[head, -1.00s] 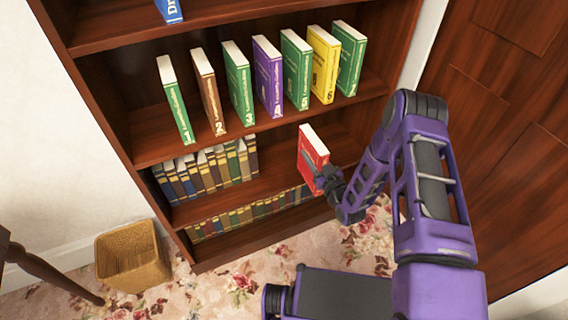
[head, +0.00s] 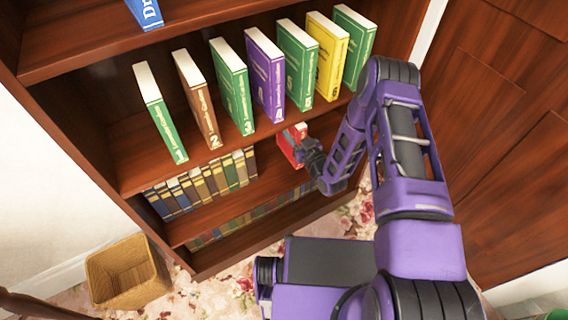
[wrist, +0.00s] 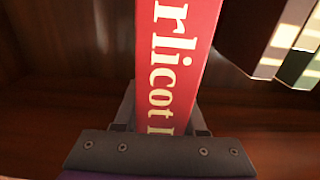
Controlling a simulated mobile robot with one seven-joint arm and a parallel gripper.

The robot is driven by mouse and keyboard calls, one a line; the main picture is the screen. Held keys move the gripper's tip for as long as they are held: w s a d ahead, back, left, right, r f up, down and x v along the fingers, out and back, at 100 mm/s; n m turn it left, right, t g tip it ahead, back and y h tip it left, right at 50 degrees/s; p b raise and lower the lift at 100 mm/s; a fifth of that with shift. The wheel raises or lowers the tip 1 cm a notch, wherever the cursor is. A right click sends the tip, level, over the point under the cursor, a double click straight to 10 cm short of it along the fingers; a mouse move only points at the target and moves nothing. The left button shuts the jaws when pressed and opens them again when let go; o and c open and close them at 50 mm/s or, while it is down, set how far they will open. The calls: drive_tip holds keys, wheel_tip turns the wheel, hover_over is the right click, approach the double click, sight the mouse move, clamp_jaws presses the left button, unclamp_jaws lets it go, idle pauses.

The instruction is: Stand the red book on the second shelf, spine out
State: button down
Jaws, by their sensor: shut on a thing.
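The red book (head: 290,147) is held upright, slightly tilted in the head view, at the shelf (head: 268,184) with the dark old books, below the numbered row. Its pale page edges show on top in the head view. My gripper (head: 303,158) is shut on the book from its near side. In the wrist view, the red spine (wrist: 178,60) with cream lettering faces my camera, between the gripper fingers (wrist: 162,112). The book's lower end is hidden behind the gripper in the wrist view. I cannot tell whether it touches the shelf board.
Old dark books (head: 205,183) stand to the left on the same shelf; books also show at upper right in the wrist view (wrist: 275,40). Numbered books (head: 265,80) stand on the shelf above. A wicker basket (head: 128,272) sits on the floor at left.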

sight(289, 148)
drive_tip(key=f, duration=0.3)
drive_tip(key=f+b, duration=0.1)
drive_tip(key=f, duration=0.2)
drive_tip(key=f+b, duration=0.1)
drive_tip(key=f, duration=0.2)
drive_tip(key=shift+w+a+f, duration=0.15)
drive_tip(key=shift+w+f, duration=0.1)
drive_tip(key=shift+f, duration=0.15)
drive_tip(key=shift+f, duration=0.15)
drive_tip(key=shift+c, duration=2.4)
unclamp_jaws()
drive_tip(key=shift+f, duration=0.1)
